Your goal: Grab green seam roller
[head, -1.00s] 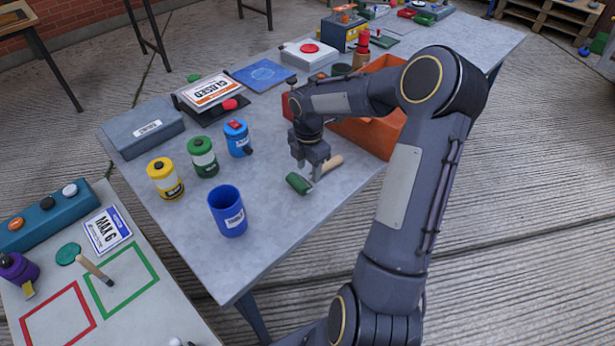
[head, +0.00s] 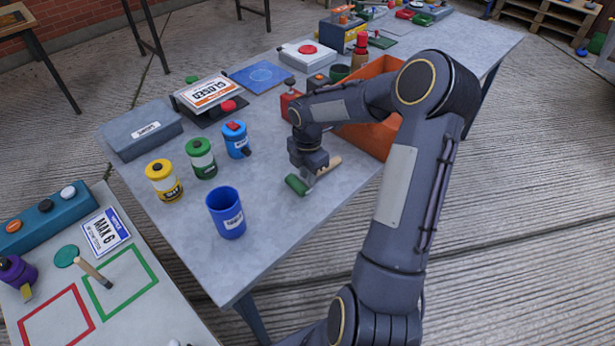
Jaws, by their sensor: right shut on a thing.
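The green seam roller (head: 297,185) lies on the grey table, with its green roller end towards the lower left and its wooden handle (head: 332,163) towards the upper right. My right gripper (head: 310,178) points down over it and is shut on it, between the green end and the handle. The gripper's body hides the middle of the roller. I cannot tell whether the roller touches the table or is slightly raised. My left gripper is not in view.
An orange bin (head: 368,137) stands just behind my right arm. A blue cup (head: 227,212) and yellow (head: 163,180), green (head: 201,158) and blue (head: 237,139) canisters stand to the left. The table's front right is clear. A side table (head: 150,318) is at lower left.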

